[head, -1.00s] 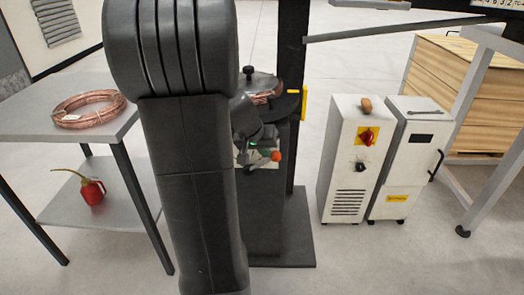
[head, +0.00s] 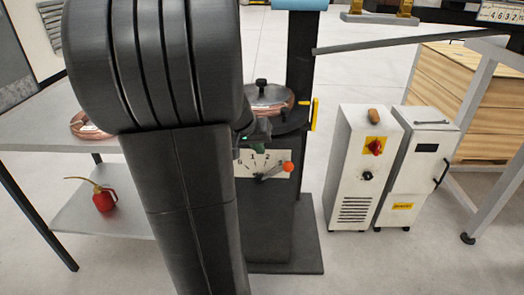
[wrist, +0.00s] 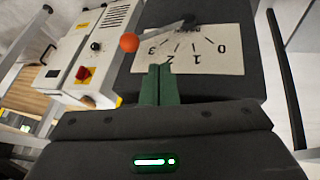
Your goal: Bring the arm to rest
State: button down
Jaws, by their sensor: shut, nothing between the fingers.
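My gripper (wrist: 158,84) has its two green fingers together, with nothing between them. In the wrist view the fingertips lie in front of the white dial plate (wrist: 205,50), and I cannot tell whether they touch it. In the head view my dark arm hides much of the scene, and the dial plate (head: 258,163) shows just right of it. A lever with an orange knob (head: 288,167) lies across the plate. The knob (wrist: 129,42) also shows in the wrist view, apart from the fingers. A copper coil (head: 268,100) sits on the machine above the plate.
A grey table (head: 30,130) at left bears a partly hidden copper coil (head: 88,127); a red oil can (head: 104,200) stands on its lower shelf. A white cabinet with a red switch (head: 358,180) and a second white cabinet (head: 418,160) stand right of the machine. The floor before them is clear.

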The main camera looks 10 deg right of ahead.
jog(key=shift+v, duration=1.2)
